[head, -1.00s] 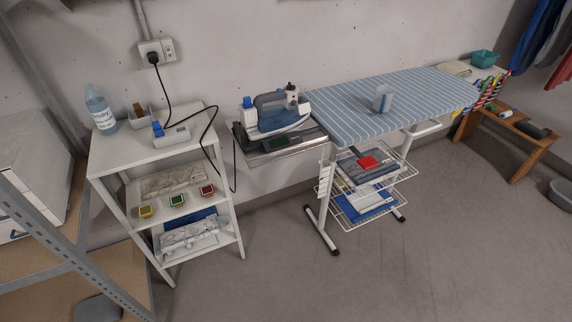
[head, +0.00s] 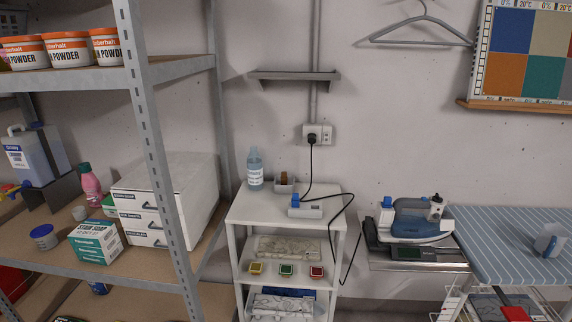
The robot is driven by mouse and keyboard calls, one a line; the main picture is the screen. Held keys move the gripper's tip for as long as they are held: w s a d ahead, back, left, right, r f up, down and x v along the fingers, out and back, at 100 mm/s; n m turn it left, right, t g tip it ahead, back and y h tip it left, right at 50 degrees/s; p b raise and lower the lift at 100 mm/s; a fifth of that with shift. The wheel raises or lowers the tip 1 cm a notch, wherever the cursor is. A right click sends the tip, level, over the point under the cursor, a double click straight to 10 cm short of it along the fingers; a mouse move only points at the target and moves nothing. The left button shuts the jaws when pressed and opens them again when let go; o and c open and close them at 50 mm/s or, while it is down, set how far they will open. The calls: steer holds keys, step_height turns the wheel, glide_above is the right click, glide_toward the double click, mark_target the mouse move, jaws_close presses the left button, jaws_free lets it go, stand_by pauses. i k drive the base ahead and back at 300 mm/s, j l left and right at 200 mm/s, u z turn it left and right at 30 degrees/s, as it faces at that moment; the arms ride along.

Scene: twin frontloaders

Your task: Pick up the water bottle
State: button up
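The water bottle (head: 255,170) is a clear bluish bottle with a white label. It stands upright at the back left corner of the top of a white shelf unit (head: 250,215), close to the wall. Its whole front is in sight and nothing touches it from the front. My gripper is not in the head view.
A metal rack (head: 160,150) with white boxes (head: 150,205) stands close on the left. An iron (head: 415,220) and striped ironing board (head: 505,240) are on the right.

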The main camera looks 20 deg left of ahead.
mark_target(255, 162)
steer(key=i+l+u, duration=0.15)
steer(key=i+l, duration=0.45)
steer(key=i, duration=0.15)
steer(key=u, duration=1.1)
